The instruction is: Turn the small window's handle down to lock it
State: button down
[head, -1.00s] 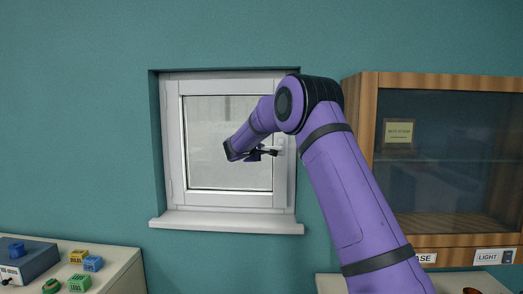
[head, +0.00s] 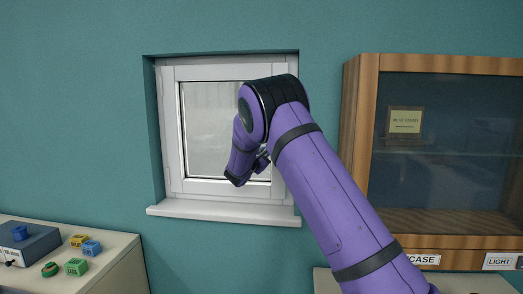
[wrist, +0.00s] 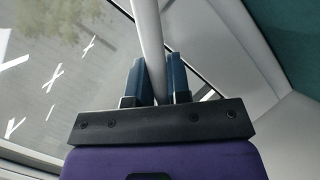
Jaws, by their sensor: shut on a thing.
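The small window (head: 171,140) has a white frame and is set in the teal wall. It looks closed in its frame. My gripper (wrist: 157,78) is shut on the window's handle (wrist: 147,30), a pale bar between its two blue-grey fingers in the wrist view. In that view the handle runs up and out of the picture from the fingers. In the head view my gripper (head: 262,160) is in front of the lower right part of the window, and my arm hides the handle and much of the right side of the frame.
A white sill (head: 225,211) juts out below the window. A wooden glass-fronted case (head: 362,140) hangs on the right. A cabinet top (head: 110,246) at lower left bears a blue-grey box (head: 22,246) and several coloured blocks. The wall below the sill is clear.

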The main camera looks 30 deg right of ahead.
jog(key=s+d+f+n+t+y, duration=0.1)
jog(key=s+d+f+n+t, duration=0.1)
jog(key=n, duration=0.8)
jog(key=shift+s+d+t, duration=0.55)
jog(key=shift+d+t, duration=0.8)
jog(key=shift+t, duration=0.15)
jog(key=shift+n, duration=0.3)
jog(key=c, duration=1.1)
grip_release()
jog(key=v, duration=1.1)
jog(key=shift+d+f, duration=0.1)
